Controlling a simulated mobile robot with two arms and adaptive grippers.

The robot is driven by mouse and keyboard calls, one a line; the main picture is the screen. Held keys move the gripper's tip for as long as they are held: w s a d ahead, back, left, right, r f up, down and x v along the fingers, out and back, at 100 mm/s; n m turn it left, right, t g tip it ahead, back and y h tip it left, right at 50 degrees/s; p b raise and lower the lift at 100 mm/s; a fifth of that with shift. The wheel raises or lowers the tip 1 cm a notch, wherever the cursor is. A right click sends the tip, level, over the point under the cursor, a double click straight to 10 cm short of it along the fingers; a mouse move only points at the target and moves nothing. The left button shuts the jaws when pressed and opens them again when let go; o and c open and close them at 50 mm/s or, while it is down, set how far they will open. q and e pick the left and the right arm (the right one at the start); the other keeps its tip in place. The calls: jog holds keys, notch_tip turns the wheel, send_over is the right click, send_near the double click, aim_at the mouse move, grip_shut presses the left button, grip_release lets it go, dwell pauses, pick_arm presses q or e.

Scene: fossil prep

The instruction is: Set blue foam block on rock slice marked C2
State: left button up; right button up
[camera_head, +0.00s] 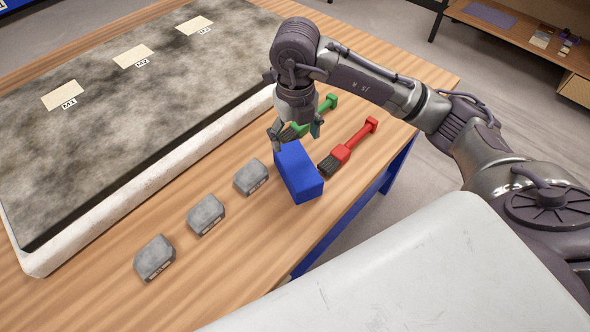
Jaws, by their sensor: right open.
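The blue foam block (299,174) lies on the wooden table, right of a row of grey rock slices. The nearest slice (155,258), the middle slice (206,214) and the far slice (251,177) have small labels on their front faces, too small to read, so I cannot tell which is C2. Their tops are bare. My right gripper (296,133) is open, pointing down at the far end of the blue block, with its fingers apart. I cannot tell whether it touches the block. My left gripper is out of view.
A red-handled brush (350,146) lies right of the block, and a green-handled brush (327,105) lies partly hidden behind my gripper. A large stone slab (100,105) with a white rim and cards labelled M1, M2 and M3 fills the left. Wood near the slices is clear.

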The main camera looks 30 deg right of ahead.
aim_at(297, 164)
notch_tip(297, 164, down, 7)
jog(key=shift+r, duration=0.2)
jog(key=f, duration=0.2)
jog(key=s+f+p, duration=0.1)
jog(key=f, duration=0.1)
jog(key=shift+f, duration=0.1)
jog(key=shift+w+f, duration=0.1)
jog(key=shift+f, duration=0.5)
jog(key=c, duration=0.7)
jog(key=shift+c, duration=0.2)
